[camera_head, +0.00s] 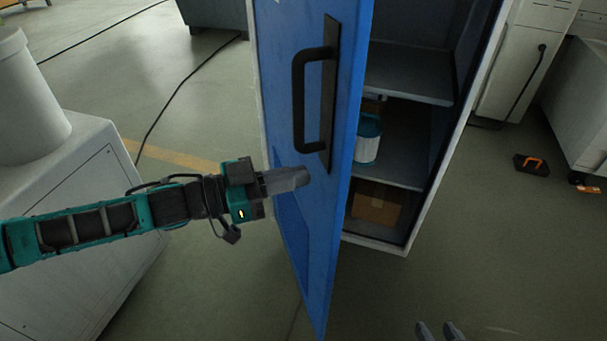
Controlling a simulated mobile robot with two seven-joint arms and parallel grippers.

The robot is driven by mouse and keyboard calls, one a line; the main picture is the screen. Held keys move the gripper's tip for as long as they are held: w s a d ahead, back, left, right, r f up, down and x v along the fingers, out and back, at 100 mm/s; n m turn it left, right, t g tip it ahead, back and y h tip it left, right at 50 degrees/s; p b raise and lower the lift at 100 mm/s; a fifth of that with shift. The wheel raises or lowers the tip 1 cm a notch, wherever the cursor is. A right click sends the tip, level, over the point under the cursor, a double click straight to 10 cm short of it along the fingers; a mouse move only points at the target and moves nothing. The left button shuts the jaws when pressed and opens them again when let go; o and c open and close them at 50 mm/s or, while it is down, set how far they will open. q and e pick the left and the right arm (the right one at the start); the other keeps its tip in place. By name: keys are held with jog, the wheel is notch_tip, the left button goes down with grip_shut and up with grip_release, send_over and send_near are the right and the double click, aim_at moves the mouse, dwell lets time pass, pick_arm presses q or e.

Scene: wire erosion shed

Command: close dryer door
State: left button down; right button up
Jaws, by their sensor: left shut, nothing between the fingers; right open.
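The blue door (348,100) of a tall white-framed cabinet stands ajar in the middle of the head view, with the shelves showing to its right. A black bar handle (299,100) is on the door's face. My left gripper (302,178) is shut and empty, in front of the door just below the handle. I cannot tell whether its tips touch the door. My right gripper (439,331) shows only its fingertips at the bottom edge; they are apart, with nothing between them.
Inside the cabinet are shelves (410,84), a blue and white can (367,140) and a cardboard box (377,207). A grey machine (75,235) stands at left. Floor at lower right is clear.

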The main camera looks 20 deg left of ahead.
pick_arm(q)
jog(key=shift+x, duration=1.05)
jog(key=shift+w+d, duration=0.1)
